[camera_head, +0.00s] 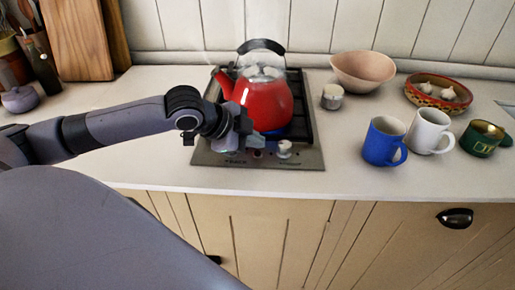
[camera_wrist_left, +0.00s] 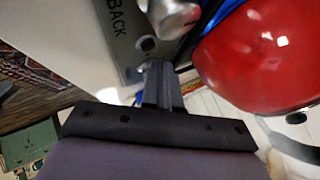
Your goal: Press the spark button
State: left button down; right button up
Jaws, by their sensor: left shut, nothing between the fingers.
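A small dark round button (camera_wrist_left: 148,44) sits on the steel front panel of the hob (camera_head: 305,157), beside the printed word BACK. My left gripper (camera_head: 247,141) is over the left part of this panel, in front of the kettle. In the left wrist view its fingers (camera_wrist_left: 159,68) are shut together and empty, with their tips close to the button. I cannot tell whether they touch it. A silver knob (camera_head: 284,148) stands to the right on the panel; another silver knob shows in the left wrist view (camera_wrist_left: 172,16). My right gripper is not in view.
A red kettle (camera_head: 265,100) stands on the hob close behind my left gripper, with blue flame (camera_head: 272,132) beneath it. A blue mug (camera_head: 383,141), white mug (camera_head: 430,131) and green mug (camera_head: 481,139) stand to the right. The counter right of the hob is partly clear.

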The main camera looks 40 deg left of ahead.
pick_arm(q)
notch_tip(320, 180, up, 3)
jog(key=p, duration=0.2)
jog(key=shift+p, duration=0.3)
notch_tip(320, 180, up, 2)
jog(key=shift+r, duration=0.25)
dwell(0.5)
